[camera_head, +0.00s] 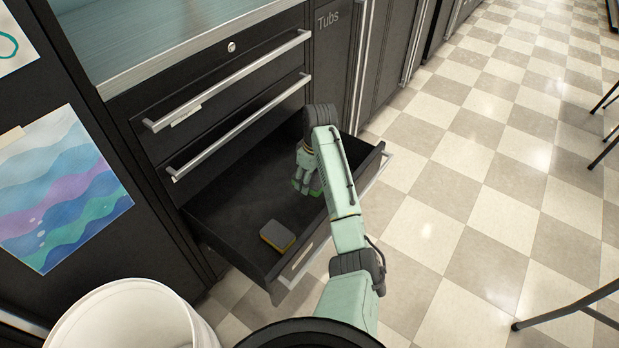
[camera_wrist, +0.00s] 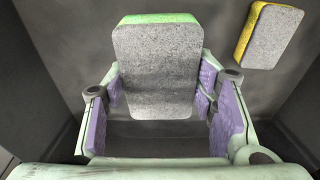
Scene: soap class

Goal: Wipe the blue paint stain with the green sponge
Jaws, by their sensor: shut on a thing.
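The green sponge (camera_wrist: 157,68) has a grey scouring face and a green edge in the wrist view. It sits between the purple-padded fingers of my gripper (camera_wrist: 160,105), which is shut on it. In the head view my gripper (camera_head: 304,183) reaches down into the open drawer, and only slivers of the green sponge (camera_head: 316,189) show around the fingers. I cannot tell whether the sponge touches the drawer floor. I see no blue paint stain in either view.
The open black drawer (camera_head: 235,205) has walls close around my gripper. A yellow sponge with a grey face (camera_head: 277,235) lies in it, also in the wrist view (camera_wrist: 270,35). A white bin (camera_head: 125,315) stands at lower left. The checkered floor at right is mostly clear.

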